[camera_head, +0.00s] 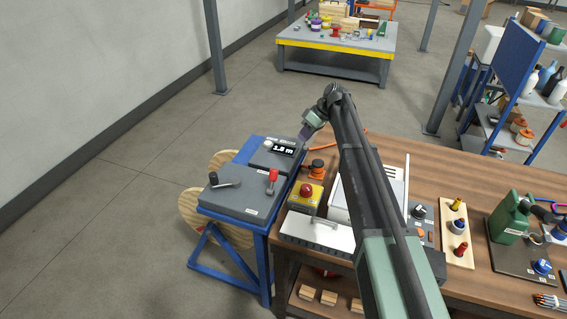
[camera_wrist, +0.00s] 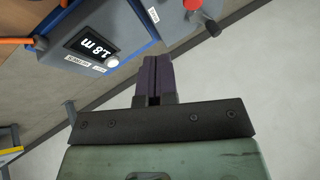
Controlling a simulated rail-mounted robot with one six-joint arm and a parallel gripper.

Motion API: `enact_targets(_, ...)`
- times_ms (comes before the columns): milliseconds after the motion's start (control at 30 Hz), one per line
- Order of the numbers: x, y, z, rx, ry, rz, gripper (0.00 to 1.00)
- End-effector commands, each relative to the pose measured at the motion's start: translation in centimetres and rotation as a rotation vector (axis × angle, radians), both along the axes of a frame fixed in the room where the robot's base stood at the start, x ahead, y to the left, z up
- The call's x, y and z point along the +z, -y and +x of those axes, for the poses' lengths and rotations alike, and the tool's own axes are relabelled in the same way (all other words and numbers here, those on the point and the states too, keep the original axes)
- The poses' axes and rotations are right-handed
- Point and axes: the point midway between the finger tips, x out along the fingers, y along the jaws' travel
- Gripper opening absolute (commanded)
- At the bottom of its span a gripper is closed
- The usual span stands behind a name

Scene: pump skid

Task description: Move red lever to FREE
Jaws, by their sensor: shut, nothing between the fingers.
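The red lever (camera_head: 272,178) stands roughly upright on the right part of a grey panel, with a small white label in front of it. In the wrist view a red part, likely its grip (camera_wrist: 193,4), is cut off by the top edge. My gripper (camera_head: 303,137) is above the far right side of the panel, beside the display box and apart from the lever. In the wrist view its purple fingers (camera_wrist: 153,62) are together, with nothing between them. The lever's label is too small to read.
A display box (camera_head: 275,153) reading "1.8 m" stands behind the lever. A black-handled crank (camera_head: 225,182) is on the panel's left. Open floor lies left.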

Motion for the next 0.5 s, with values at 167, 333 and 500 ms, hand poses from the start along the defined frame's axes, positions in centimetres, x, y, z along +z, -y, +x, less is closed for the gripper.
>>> enact_targets(167,-1.3,-0.6,-0.2,0.000,0.000,-0.001,0.00)
enact_targets(333,-4.5,-2.2,-0.6,-0.001,0.000,-0.001,0.00)
enact_targets(500,-7.7,-4.3,-1.1,0.000,-0.001,-0.002,0.00)
